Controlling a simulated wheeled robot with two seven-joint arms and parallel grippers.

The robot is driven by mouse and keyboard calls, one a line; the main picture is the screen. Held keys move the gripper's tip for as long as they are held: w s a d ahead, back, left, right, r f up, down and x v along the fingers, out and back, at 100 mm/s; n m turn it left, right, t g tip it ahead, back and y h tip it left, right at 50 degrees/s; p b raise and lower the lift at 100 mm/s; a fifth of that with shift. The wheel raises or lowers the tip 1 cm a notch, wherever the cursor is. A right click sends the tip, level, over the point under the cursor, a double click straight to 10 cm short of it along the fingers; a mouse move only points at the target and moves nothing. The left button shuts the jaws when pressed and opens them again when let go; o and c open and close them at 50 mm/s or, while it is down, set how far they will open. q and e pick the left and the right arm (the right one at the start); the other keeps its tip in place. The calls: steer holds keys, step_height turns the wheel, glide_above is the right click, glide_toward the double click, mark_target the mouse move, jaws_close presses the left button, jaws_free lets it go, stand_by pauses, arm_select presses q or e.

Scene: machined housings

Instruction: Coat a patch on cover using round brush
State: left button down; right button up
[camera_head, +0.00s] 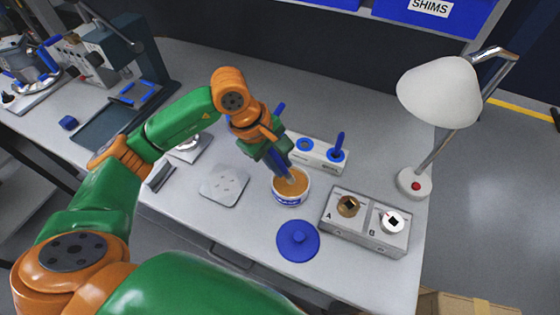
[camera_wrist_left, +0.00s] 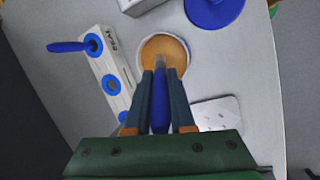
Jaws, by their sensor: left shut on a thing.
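My left gripper (camera_head: 284,170) points down over an open tub (camera_head: 291,200) of tan paste. It is shut on the round brush, whose blue handle (camera_wrist_left: 160,108) runs between the fingers in the left wrist view. The brush tip is at the paste (camera_wrist_left: 164,46); I cannot tell how deep it sits. The cover (camera_head: 225,185), a light grey square plate with small holes, lies flat on the table left of the tub. My right gripper is not in view.
A white holder (camera_head: 319,154) with blue-rimmed holes stands behind the tub, with another blue-handled tool (camera_head: 340,142) in it. A blue lid (camera_head: 298,240) lies in front. A grey block (camera_head: 365,221) marked A and B and a lamp (camera_head: 437,92) stand to the right.

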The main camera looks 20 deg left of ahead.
arm_select(q)
steer(key=shift+f+b, duration=0.3)
steer(key=shift+s+f+b, duration=0.1)
steer(key=shift+b, duration=0.2)
stand_by(1.4)
step_height(320, 180, up, 7)
steer(key=p, duration=0.4)
steer(key=shift+p, duration=0.3)
stand_by(0.4)
